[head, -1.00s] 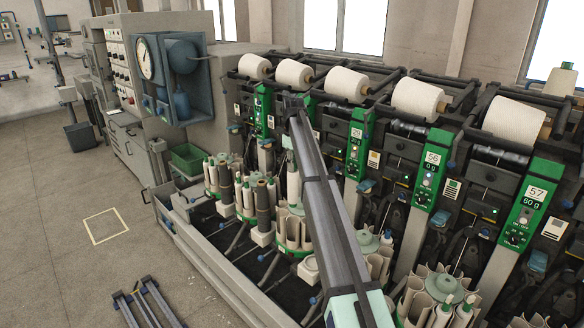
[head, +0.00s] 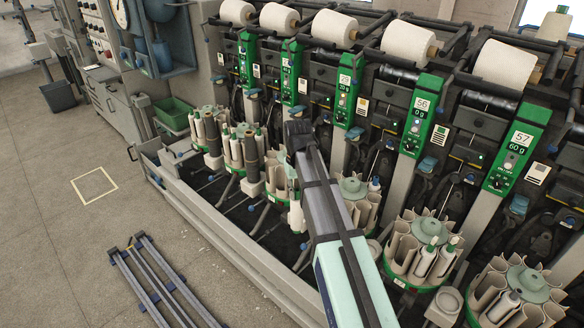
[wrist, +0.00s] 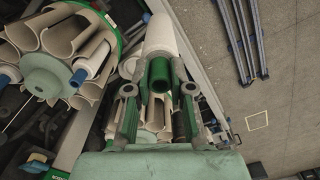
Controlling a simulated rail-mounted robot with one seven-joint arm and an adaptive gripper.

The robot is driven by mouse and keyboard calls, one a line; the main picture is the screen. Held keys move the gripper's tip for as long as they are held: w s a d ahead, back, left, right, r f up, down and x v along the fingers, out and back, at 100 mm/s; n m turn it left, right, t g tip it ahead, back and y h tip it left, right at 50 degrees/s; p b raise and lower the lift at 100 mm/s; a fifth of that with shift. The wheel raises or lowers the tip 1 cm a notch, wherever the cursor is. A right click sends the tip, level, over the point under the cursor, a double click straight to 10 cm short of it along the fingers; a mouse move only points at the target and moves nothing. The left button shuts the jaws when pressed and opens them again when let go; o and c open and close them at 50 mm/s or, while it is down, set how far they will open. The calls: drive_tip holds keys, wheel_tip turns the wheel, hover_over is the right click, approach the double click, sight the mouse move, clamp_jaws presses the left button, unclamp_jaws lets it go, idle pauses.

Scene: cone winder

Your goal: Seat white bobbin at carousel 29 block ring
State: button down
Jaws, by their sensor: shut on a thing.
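My gripper (wrist: 158,108) is shut on a white bobbin (wrist: 160,38) with a green end, which points away from the wrist. In the head view the white bobbin (head: 296,217) hangs below my arm's end, in front of a carousel (head: 276,182). The unit label 29 (head: 346,73) is on a green panel behind; my arm partly covers the area below it. I cannot tell whether the bobbin touches anything. A small pale ring (wrist: 128,67) shows beside the bobbin in the wrist view; I cannot tell whether it is carousel 29's block ring.
A carousel with a pale green hub (wrist: 55,75) and several tubes is close left in the wrist view. Other carousels (head: 425,250) line the machine's trough. A pale block with a ring (head: 446,300) stands at front right.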

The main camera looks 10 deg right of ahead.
drive_tip(key=s+f+m, duration=0.1)
drive_tip(key=s+f, duration=0.2)
drive_tip(key=s, duration=0.3)
drive_tip(key=w+d+f+n+p, duration=0.1)
drive_tip(key=w+d+n, duration=0.1)
drive_tip(key=w, duration=0.6)
drive_tip(key=w+d+n+p, duration=0.1)
drive_tip(key=w+n, duration=0.3)
drive_tip(key=w, duration=0.4)
drive_tip(key=w+d+f+n+p, duration=0.1)
drive_tip(key=w+d+n, duration=0.2)
drive_tip(key=w, duration=0.5)
drive_tip(key=shift+d+f+n, duration=0.35)
drive_tip(key=shift+d+n, duration=0.05)
drive_tip(key=shift+d, duration=0.05)
drive_tip(key=shift+f+b, duration=0.65)
drive_tip(key=shift+f, duration=1.4)
drive_tip(key=c, duration=0.9)
unclamp_jaws()
drive_tip(key=shift+c, duration=0.2)
